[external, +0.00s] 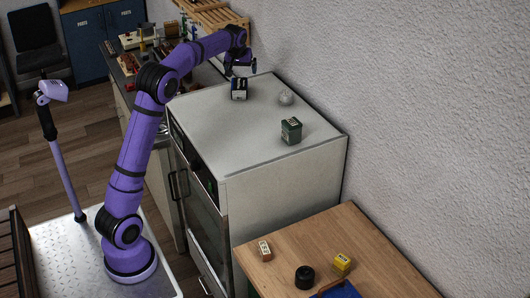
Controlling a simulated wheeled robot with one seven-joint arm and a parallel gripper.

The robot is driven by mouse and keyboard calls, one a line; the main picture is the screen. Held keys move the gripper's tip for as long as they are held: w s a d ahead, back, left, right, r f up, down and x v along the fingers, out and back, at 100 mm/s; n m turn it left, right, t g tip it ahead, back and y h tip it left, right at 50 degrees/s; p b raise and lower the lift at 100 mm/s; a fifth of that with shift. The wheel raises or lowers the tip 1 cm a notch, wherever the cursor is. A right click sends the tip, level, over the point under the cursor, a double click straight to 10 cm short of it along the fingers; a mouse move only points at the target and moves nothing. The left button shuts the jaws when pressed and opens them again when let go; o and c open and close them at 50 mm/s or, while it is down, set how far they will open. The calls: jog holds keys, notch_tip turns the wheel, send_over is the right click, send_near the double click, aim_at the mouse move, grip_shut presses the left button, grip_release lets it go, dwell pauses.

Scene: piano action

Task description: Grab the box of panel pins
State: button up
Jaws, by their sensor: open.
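My gripper (241,70) is open at the end of my raised purple arm, over the back left part of a white-topped cabinet (215,130). Just below it in the picture stands a small dark box with a white face (239,91). I see no contact, but the gap is too small to judge. A dark green box with a pale label on top (291,131) stands upright near the cabinet's right side. The labels are too small to read, so I cannot tell which box holds panel pins.
A small grey rounded item (286,97) sits on the cabinet near the wall. On the lower wooden table (320,235) are a yellow box (342,263), a small white-topped box (264,251), a black round item (305,276) and a blue tray (338,290). The cabinet's front half is clear.

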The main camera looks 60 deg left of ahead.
jog(key=n+g, duration=0.1)
jog(key=n, duration=0.1)
send_near(239, 84)
jog(key=shift+w+f+y, duration=0.4)
jog(key=shift+f, duration=0.35)
jog(key=x, duration=0.5)
jog(key=shift+f, duration=0.2)
jog(key=shift+s+x, duration=0.2)
jog(key=shift+x, duration=2.45)
jog(key=shift+d+f, duration=0.15)
jog(key=shift+f, duration=0.05)
jog(key=shift+c, duration=0.2)
